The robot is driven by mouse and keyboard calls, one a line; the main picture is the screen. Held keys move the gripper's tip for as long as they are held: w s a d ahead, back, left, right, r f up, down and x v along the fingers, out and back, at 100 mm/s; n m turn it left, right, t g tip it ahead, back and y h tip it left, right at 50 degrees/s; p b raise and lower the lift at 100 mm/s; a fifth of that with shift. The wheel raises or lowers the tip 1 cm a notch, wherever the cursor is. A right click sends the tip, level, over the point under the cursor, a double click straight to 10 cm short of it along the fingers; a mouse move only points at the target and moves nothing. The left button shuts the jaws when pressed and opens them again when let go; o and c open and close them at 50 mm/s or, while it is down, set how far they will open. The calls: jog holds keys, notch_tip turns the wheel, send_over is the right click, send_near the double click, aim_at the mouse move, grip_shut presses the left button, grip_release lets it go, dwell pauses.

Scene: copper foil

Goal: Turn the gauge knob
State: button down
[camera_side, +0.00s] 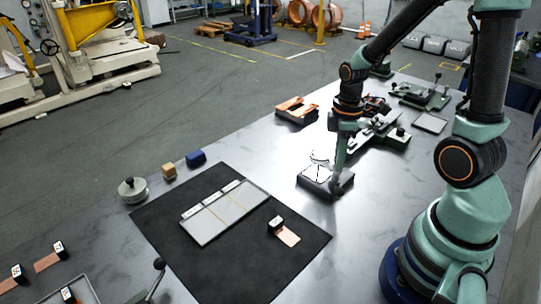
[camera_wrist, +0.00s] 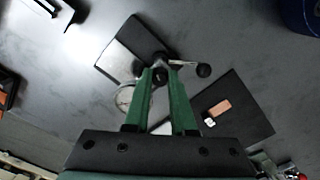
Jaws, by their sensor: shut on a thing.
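The gauge (camera_side: 312,183) is a dark block with a white dial face, standing on the metal table just beyond the mat's right corner. In the wrist view its round dial (camera_wrist: 124,98) shows in part behind my left finger. My gripper (camera_side: 337,186) is down at the gauge's right side, pointing downward. In the wrist view my green fingers (camera_wrist: 161,72) are shut on the small black knob (camera_wrist: 160,58), near the edge of a dark block. The fingers hide part of the knob and dial, and the dial reading is too small to tell.
A black mat (camera_side: 270,257) holds a pale plate (camera_side: 225,214) and a copper strip (camera_side: 288,236) with a tagged block. A ball-ended lever (camera_wrist: 203,71) lies right of my fingertips.

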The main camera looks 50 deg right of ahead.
jog(key=shift+n, duration=0.6)
jog(key=c, duration=0.7)
grip_release()
jog(key=shift+c, duration=0.2)
notch_tip(320, 180, up, 12)
jog(key=shift+r, duration=0.1)
